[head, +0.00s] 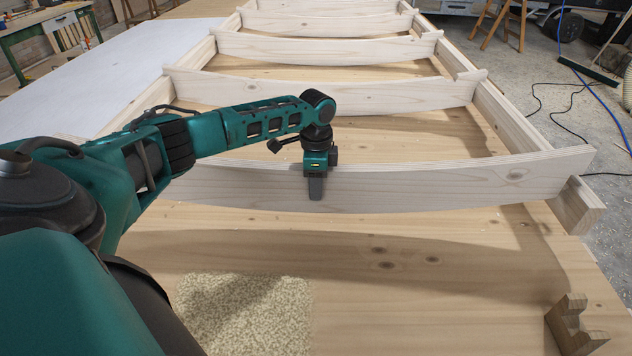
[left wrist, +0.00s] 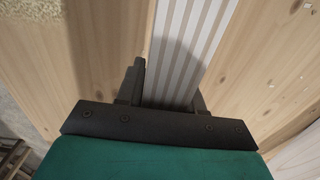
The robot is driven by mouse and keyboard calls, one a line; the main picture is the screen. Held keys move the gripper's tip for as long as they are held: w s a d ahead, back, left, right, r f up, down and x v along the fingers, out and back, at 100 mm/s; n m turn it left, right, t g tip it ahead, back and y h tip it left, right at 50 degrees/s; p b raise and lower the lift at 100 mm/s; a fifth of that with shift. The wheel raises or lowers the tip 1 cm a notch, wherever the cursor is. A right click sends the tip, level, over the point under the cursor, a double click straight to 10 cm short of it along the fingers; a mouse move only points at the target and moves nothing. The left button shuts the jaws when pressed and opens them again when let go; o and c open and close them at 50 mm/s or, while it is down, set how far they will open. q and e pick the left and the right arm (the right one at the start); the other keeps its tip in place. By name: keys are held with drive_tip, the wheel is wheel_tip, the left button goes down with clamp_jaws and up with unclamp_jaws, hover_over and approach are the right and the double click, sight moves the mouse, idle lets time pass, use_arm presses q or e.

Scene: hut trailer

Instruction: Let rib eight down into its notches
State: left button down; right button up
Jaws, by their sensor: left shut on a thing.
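Rib eight (head: 430,188) is the nearest pale wooden rib, a long upright board with a curved top edge. My left gripper (head: 315,188) is shut on it left of its middle, from above. In the left wrist view the rib's striped top edge (left wrist: 188,50) lies between the two fingers (left wrist: 165,88). The rib's right end lies over the near end of the right side rail (head: 580,206); I cannot tell whether it sits down in the notch. The left end is hidden behind my left arm. My right gripper is not in view.
Several other ribs (head: 330,92) span the side rails farther back. A notched wooden block (head: 575,325) stands at the front right. A speckled patch (head: 245,312) lies on the boards in front. A blue hose (head: 600,95) and a broom (head: 588,70) lie on the floor at right.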

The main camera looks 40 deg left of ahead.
use_arm(q)
drive_tip(key=shift+w+f, duration=0.1)
drive_tip(key=shift+f, duration=0.45)
drive_tip(key=shift+f+b, duration=0.75)
drive_tip(key=shift+f, duration=1)
idle(1.2)
drive_tip(key=c, duration=0.7)
unclamp_jaws()
drive_tip(key=shift+f, duration=0.1)
drive_tip(key=shift+o, duration=0.3)
drive_tip(key=shift+s+f, duration=0.2)
drive_tip(key=shift+s, duration=0.05)
drive_tip(key=shift+w+r, duration=0.1)
drive_tip(key=shift+r, duration=0.2)
wheel_tip(320, 180, up, 13)
drive_tip(key=shift+f+p, duration=0.1)
drive_tip(key=shift+p, duration=0.9)
